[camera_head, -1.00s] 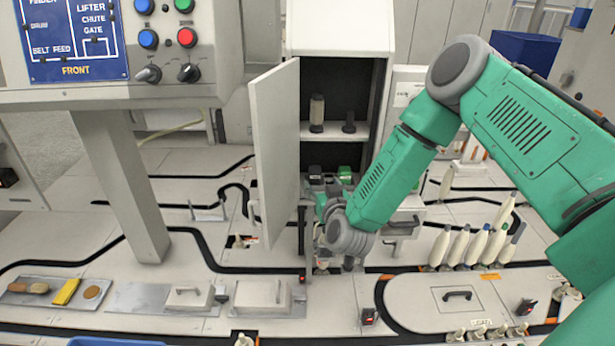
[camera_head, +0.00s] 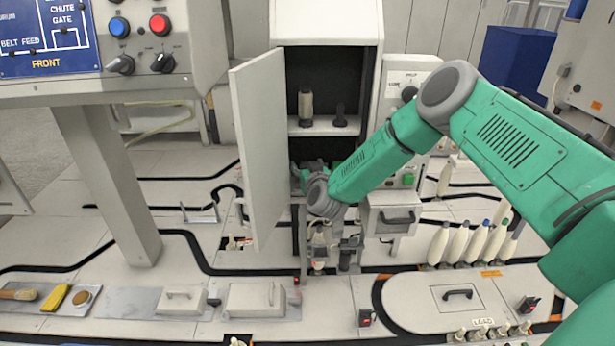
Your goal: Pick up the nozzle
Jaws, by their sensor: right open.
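My right arm comes in from the right, and its gripper (camera_head: 302,178) is at the lower opening of the white cabinet (camera_head: 325,28). The wrist partly hides the fingers; the gripper is open and I see nothing held. On the cabinet shelf (camera_head: 313,130), above the gripper, stand a pale bobbin on a dark base (camera_head: 305,106) and a small dark upright piece (camera_head: 340,117). The dark piece may be the nozzle, but I cannot tell for sure. The gripper is below both and apart from them. My left gripper is out of view.
The cabinet door (camera_head: 257,150) stands open just left of the gripper. A control panel (camera_head: 120,40) overhangs the left. Several pale bobbins (camera_head: 458,242) stand at the right. A brush (camera_head: 18,294) and a yellow block (camera_head: 55,298) lie at the front left.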

